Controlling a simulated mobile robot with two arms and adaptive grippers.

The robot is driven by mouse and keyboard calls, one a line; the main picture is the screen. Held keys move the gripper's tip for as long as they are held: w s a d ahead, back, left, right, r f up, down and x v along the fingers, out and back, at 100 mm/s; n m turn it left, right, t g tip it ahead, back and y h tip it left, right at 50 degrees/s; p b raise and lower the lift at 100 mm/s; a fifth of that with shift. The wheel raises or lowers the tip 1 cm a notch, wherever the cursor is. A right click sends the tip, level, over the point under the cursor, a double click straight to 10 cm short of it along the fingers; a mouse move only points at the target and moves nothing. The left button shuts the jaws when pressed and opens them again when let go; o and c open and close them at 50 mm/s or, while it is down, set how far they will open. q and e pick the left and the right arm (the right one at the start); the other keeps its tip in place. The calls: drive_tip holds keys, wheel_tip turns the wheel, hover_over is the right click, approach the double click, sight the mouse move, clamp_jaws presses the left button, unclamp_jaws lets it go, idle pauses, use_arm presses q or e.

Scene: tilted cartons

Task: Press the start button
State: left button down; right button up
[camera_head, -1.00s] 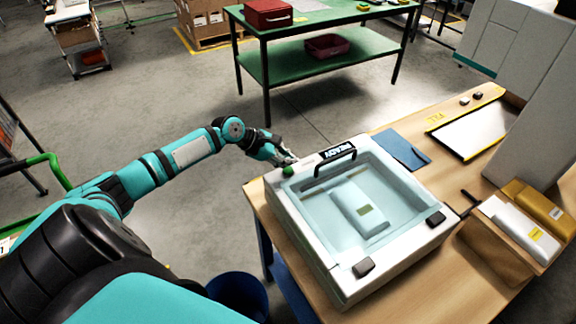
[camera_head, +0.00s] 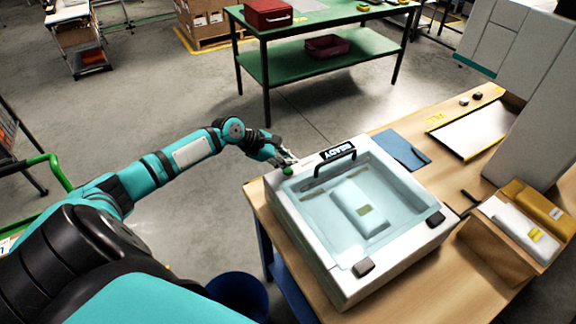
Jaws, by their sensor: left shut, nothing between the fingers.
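The green start button (camera_head: 287,171) is on the top left rim of a white machine (camera_head: 300,232) on the wooden table. The machine has a clear lid with a black handle and a READY sign (camera_head: 338,151). A pale packet (camera_head: 350,206) lies under the lid. My left gripper (camera_head: 289,164) is shut and empty, its fingertips right at the button. I cannot tell whether they touch it. My right gripper is not in view.
An open carton (camera_head: 500,258) with white and yellow packets stands at the table's right. A blue sheet (camera_head: 401,149) lies behind the machine. A blue bin (camera_head: 238,292) is on the floor. A green table (camera_head: 300,62) stands behind.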

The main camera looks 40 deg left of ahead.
sight(288, 169)
use_arm(q)
drive_tip(key=shift+f, duration=0.35)
drive_tip(key=shift+f, duration=0.45)
idle(0.5)
drive_tip(key=shift+p, duration=0.3)
drive_tip(key=shift+r+p, duration=0.85)
drive_tip(key=shift+p, duration=0.25)
wheel_tip(288, 169, up, 3)
drive_tip(key=p, duration=0.3)
wheel_tip(288, 169, up, 2)
drive_tip(key=p, duration=0.2)
drive_tip(key=shift+r+p, duration=0.1)
drive_tip(key=shift+p, duration=0.2)
